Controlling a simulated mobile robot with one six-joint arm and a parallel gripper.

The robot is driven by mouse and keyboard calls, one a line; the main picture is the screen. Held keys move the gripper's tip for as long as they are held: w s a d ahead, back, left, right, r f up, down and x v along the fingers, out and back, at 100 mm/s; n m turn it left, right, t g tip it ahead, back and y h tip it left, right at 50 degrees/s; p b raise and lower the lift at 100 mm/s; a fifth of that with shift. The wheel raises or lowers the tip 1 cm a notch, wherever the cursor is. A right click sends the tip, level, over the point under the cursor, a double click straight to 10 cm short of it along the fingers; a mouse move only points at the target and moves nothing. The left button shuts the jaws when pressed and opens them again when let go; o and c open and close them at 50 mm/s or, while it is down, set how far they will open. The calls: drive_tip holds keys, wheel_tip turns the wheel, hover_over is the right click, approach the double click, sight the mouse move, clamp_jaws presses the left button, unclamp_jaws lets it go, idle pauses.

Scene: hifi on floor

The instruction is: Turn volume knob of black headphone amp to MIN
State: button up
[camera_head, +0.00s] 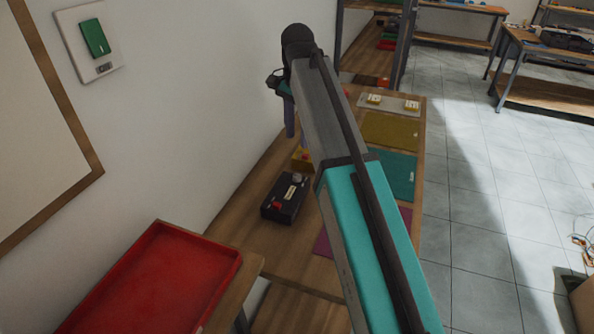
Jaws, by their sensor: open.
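A black box (283,209) that looks like the headphone amp sits on the wooden bench (232,207), left of my arm. It has a red knob-like part (277,205) near its front left, a grey round part (297,177) at its far end and a pale label between them. Which part is the volume knob, its setting and any MIN mark are too small to tell. My gripper (289,122) is open, beyond the box and high near the wall, apart from it. My arm hides part of its fingers and the bench to the right.
A yellow object (301,160) stands just behind the black box, partly hidden by my arm. Yellow (390,132), teal (400,170) and magenta (322,244) mats lie on the bench. A red tray (160,280) is at front left.

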sight(297, 176)
drive_tip(key=shift+s+f+p, duration=0.15)
drive_tip(key=shift+f+p, duration=1.7)
drive_tip(key=shift+f, duration=4.95)
drive_tip(key=c, duration=0.9)
drive_tip(key=shift+d, duration=0.25)
clamp_jaws()
drive_tip(key=shift+a, duration=0.25)
